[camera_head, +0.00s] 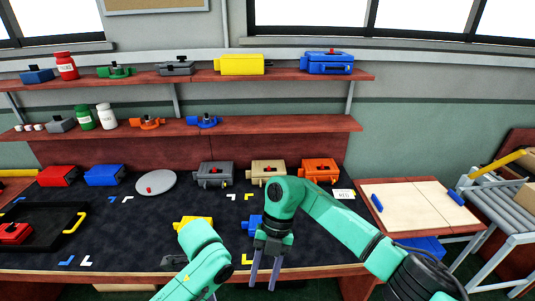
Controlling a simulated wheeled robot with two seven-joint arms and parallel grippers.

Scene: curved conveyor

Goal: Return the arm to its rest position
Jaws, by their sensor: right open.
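My right arm (340,225) is teal and comes in from the lower right, bending down at its wrist. My right gripper (263,286) points down at the front edge of the workbench (140,275). Its two dark fingers are apart with nothing seen between them. Part of my left arm (203,257) shows at the bottom centre; its gripper is not seen. A blue block (254,224) and a yellow block (190,222) lie on the bench behind the arms, both partly hidden.
A grey machine (214,173), a tan machine (267,172) and an orange machine (319,170) stand along the bench back. A black tray (65,240) is at left. Two loaded shelves (270,124) hang above. A pale side table (410,200) and conveyor (497,205) are at right.

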